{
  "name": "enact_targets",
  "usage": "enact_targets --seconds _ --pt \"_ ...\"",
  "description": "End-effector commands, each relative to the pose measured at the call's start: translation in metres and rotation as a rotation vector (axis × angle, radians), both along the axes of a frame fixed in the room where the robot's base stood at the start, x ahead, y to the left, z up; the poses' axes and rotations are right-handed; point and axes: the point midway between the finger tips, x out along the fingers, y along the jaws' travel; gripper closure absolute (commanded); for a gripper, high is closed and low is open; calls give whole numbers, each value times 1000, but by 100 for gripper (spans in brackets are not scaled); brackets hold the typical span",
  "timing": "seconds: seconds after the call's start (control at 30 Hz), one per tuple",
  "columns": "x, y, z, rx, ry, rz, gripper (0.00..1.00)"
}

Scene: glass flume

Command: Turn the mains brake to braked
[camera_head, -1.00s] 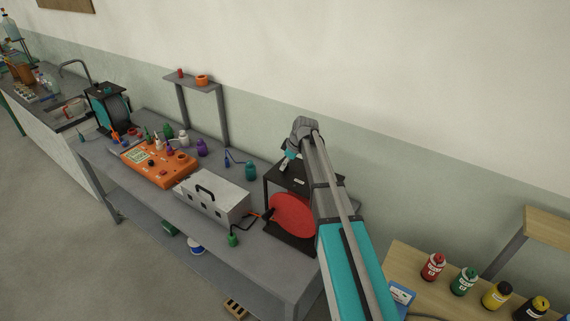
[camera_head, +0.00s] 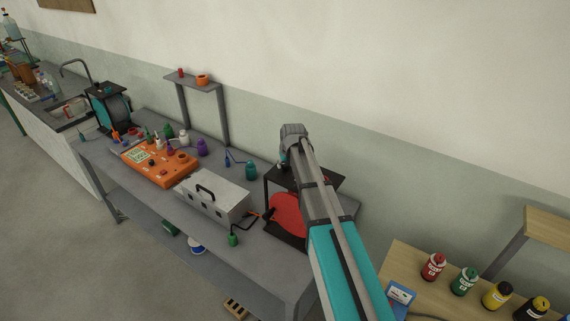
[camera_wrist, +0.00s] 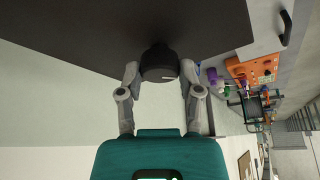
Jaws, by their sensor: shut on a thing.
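A black round knob (camera_wrist: 158,60), which looks like the mains brake, shows in the wrist view against a dark flat plate (camera_wrist: 90,30). A short white line marks its side. My gripper (camera_wrist: 160,74) has one finger on each side of the knob and is shut on it. In the head view the black stand (camera_head: 328,180) with a red disc (camera_head: 287,214) is at the right end of the grey bench. My arm crosses in front of it. The knob and fingertips are hidden there, and I cannot read the brake's setting.
An orange panel (camera_head: 165,170) and several small bottles lie farther left. A wooden table with coloured bottles (camera_head: 464,282) is at the right.

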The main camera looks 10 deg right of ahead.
Motion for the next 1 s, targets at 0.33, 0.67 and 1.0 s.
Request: enact_targets --seconds 0.33,0.67,1.0 --pt "0 2 0 -1 2 -312 100" --pt "0 2 0 0 3 -568 100" --pt "0 2 0 1 3 -689 100"
